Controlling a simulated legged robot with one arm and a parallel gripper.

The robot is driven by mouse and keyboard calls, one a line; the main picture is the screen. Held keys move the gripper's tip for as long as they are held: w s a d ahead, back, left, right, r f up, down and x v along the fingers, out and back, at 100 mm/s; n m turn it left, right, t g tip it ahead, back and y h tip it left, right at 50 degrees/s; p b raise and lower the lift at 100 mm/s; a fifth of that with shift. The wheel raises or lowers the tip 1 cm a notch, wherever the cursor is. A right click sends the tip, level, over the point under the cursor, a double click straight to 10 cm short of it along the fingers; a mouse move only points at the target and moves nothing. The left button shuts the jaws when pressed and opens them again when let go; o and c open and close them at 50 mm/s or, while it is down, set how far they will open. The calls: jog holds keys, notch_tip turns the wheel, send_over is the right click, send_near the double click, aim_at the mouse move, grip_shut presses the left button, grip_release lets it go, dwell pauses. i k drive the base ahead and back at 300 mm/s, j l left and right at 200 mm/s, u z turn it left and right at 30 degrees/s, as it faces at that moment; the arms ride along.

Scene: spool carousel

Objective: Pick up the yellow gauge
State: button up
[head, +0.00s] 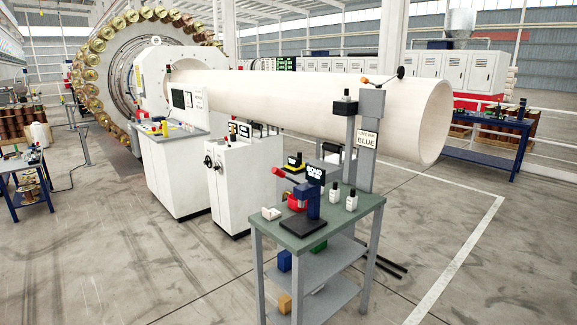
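My gripper is not in view.
White bottles (351,200) stand on the bench's right half, and a small white item (271,213) lies at its left. A grey post (370,140) rises at the back right. White cabinets (233,185) and a large pipe (300,98) stand behind.

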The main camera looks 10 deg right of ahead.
aim_at(295, 163)
jog(key=i+j+u, duration=0.3)
jog(key=i, duration=0.25)
jog(key=i+j+u, duration=0.3)
jog(key=i, duration=0.25)
jog(key=i+u, duration=0.35)
jog(key=i, duration=0.2)
jog(key=i+z, duration=0.15)
jog(key=i, duration=0.75)
jog(key=i+j+z, duration=0.15)
jog(key=i, duration=0.75)
jog(key=i+l+z, duration=0.15)
jog(key=i+z, duration=0.6)
jog(key=z, duration=0.2)
jog(key=i+z, duration=0.45)
jog(key=i+j+z, duration=0.25)
jog(key=z, duration=0.25)
